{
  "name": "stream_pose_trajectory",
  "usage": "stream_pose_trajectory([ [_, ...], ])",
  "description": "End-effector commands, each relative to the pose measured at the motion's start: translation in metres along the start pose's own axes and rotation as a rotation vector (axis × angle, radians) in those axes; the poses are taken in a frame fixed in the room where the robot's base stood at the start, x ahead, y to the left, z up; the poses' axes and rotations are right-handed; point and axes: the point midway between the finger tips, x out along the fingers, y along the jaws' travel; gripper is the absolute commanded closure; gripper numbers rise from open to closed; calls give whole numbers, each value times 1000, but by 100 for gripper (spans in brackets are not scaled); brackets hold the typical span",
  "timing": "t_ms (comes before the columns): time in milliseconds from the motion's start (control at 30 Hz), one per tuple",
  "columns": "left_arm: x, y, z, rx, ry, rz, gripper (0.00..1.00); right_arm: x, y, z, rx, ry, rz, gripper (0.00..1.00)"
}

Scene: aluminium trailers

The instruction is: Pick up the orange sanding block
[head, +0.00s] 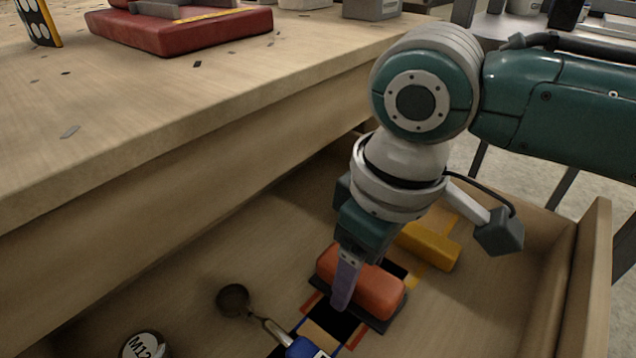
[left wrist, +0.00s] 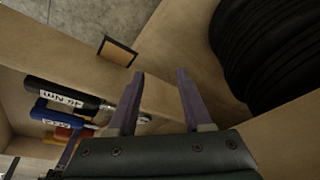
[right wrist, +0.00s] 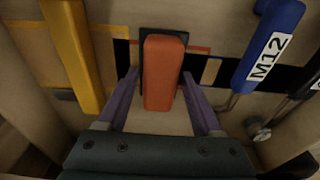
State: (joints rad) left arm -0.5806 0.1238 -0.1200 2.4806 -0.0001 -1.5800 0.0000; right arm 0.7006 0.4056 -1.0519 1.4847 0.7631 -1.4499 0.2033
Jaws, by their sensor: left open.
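The orange sanding block (head: 372,290) with a dark base lies in the open wooden drawer in the head view. It also shows between the fingers in the right wrist view (right wrist: 164,75). My right gripper (right wrist: 160,73) is open, pointing down, with one finger on each side of the block. A gap shows on the left side; the right fingertip is close to the block, and contact cannot be told. In the head view one finger (head: 345,285) hides part of the block's near side. My left gripper (left wrist: 161,74) is open and empty, away from the block.
A yellow tool (head: 428,246) lies beside the block. A blue-handled tool labelled M12 (right wrist: 268,50) lies on its other side. The drawer's side wall (head: 585,270) and the bench top (head: 130,115) bound the space. A black ribbed object (left wrist: 268,55) is near my left gripper.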

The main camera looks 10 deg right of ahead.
Motion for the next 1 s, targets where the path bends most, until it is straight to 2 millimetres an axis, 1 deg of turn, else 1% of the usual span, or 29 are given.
stream_pose_trajectory([
  [33,0,0,0,1,0,-1,50,0,0,0,0,0,0,40],
  [67,0,0,0,2,-1,-1,50,0,0,0,0,0,0,43],
  [567,0,0,0,1,-1,-1,50,0,0,0,0,0,0,99],
  [867,0,2,0,-7,0,5,50,-1,0,0,0,1,0,100],
  [967,-3,2,-1,-8,1,7,50,-6,0,-1,0,2,0,100],
  [1000,-6,2,-2,-9,1,7,50,-11,0,-2,0,3,-1,100],
])
